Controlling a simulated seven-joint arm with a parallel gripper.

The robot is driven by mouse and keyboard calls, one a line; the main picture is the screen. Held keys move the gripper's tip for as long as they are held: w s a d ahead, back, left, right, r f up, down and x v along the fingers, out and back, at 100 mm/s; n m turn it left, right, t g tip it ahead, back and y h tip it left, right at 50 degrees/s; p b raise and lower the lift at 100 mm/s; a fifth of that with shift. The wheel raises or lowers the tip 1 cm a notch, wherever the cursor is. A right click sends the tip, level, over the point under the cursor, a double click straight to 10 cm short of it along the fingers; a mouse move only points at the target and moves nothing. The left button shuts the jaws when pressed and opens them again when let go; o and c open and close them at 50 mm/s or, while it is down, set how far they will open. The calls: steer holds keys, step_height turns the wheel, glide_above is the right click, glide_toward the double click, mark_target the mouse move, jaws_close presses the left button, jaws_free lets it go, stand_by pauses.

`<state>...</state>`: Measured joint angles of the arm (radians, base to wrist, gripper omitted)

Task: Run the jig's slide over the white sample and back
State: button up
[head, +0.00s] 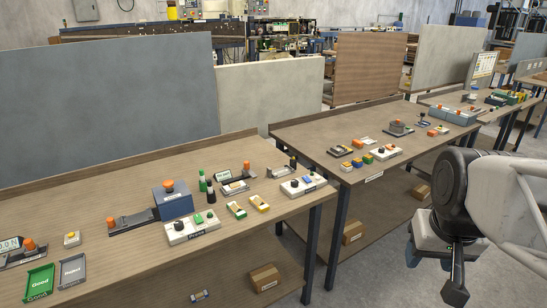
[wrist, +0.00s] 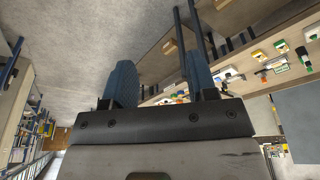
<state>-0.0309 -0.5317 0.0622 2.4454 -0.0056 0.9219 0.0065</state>
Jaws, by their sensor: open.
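My gripper (head: 437,268) hangs at the right of the head view, over the floor in front of the benches and well away from the tabletop things. In the wrist view, its two blue fingers (wrist: 160,82) stand apart with nothing between them. On the near bench, a small jig (head: 236,187) with a pale piece on its grey base lies near the middle; an orange knob (head: 247,168) stands just behind it. I cannot tell at this size which part is the slide or whether the pale piece is the white sample.
A blue-grey box with an orange knob (head: 172,200) stands left of the jig. A second bench (head: 300,136) stands to the right. Cartons (head: 265,277) sit on lower shelves.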

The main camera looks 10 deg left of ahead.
steer(key=w+a+r+n, duration=0.15)
steer(key=w+a, duration=0.25)
steer(key=w, duration=0.6)
steer(key=w+a+r, duration=0.3)
steer(key=w+a, duration=0.1)
steer(key=w, duration=0.6)
steer(key=n+t+y, duration=0.1)
steer(key=n+y, duration=0.2)
steer(key=n, duration=0.2)
glide_above(246, 162)
steer(key=s+d, duration=0.2)
steer(key=f, duration=2.1)
steer(key=shift+a+f, duration=0.15)
steer(key=shift+a, duration=0.05)
steer(key=shift+h, duration=0.3)
steer(key=shift+x, duration=3.9)
